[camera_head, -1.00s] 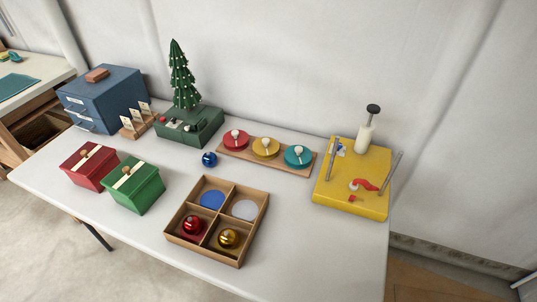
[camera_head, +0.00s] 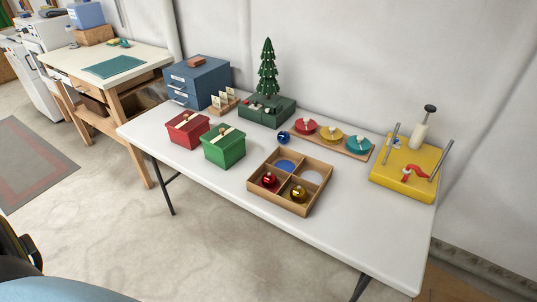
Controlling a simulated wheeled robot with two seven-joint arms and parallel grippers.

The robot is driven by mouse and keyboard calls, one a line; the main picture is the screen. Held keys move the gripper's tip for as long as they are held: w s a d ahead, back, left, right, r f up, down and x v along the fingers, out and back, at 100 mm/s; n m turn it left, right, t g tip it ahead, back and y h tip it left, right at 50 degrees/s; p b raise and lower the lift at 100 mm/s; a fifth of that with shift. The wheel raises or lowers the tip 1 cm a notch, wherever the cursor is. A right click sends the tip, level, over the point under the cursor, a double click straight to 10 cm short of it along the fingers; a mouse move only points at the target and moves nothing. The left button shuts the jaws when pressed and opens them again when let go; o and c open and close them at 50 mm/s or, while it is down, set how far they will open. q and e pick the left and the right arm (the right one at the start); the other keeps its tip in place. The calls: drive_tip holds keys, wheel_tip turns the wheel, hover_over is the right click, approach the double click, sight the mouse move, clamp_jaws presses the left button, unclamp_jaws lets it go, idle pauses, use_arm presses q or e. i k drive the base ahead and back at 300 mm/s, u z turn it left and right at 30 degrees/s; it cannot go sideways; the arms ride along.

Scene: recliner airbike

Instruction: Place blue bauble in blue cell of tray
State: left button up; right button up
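The blue bauble (camera_head: 283,138) is a small shiny ball on the white table, just left of the red round piece and in front of the green tree base. The wooden tray (camera_head: 252,186) has a two-by-two set of cells. Its back-left cell has a blue disc (camera_head: 286,166) and is empty. Its back-right cell has a pale disc (camera_head: 313,177) and is empty. A red bauble (camera_head: 269,180) sits in the front-left cell and a gold bauble (camera_head: 298,193) in the front-right one. Neither of my grippers is in view.
Red (camera_head: 187,131) and green (camera_head: 224,150) boxes stand left of the tray. A wooden board with round coloured pieces (camera_head: 359,145) lies behind it. A yellow block with upright rods (camera_head: 405,180) stands at right. The table (camera_head: 365,240) is bare right of the tray.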

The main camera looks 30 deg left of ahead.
sight(284, 167)
drive_tip(key=k, duration=0.35)
drive_tip(key=u, duration=0.85)
